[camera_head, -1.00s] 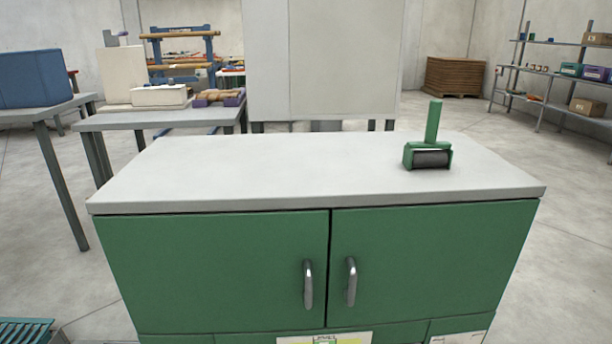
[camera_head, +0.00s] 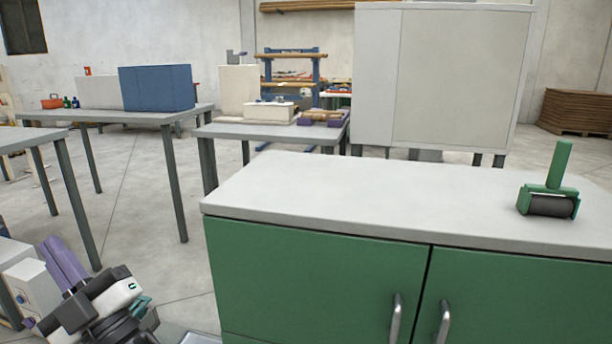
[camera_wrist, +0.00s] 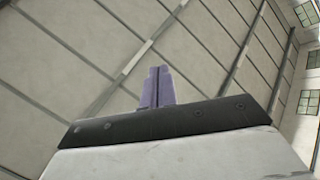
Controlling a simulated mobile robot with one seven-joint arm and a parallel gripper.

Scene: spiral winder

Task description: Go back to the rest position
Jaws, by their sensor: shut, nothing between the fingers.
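In the wrist view my gripper (camera_wrist: 157,88) shows as two purple fingers side by side, shut with nothing between them. They point up toward the pale hall ceiling with its dark beams. In the head view part of my arm, black and white, is at the lower left, beside the left end of the green cabinet (camera_head: 310,290). It is apart from the cabinet. A green roller tool (camera_head: 553,182) with a dark roller stands on the right part of the cabinet's pale top, handle up, far from my arm.
A grey table (camera_head: 225,131) behind the cabinet carries a white box (camera_head: 270,111). Another table (camera_head: 150,116) at the left holds a blue box (camera_head: 156,88). A large pale cabinet (camera_head: 455,80) stands behind. Floor (camera_head: 140,195) between the tables and the green cabinet is clear.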

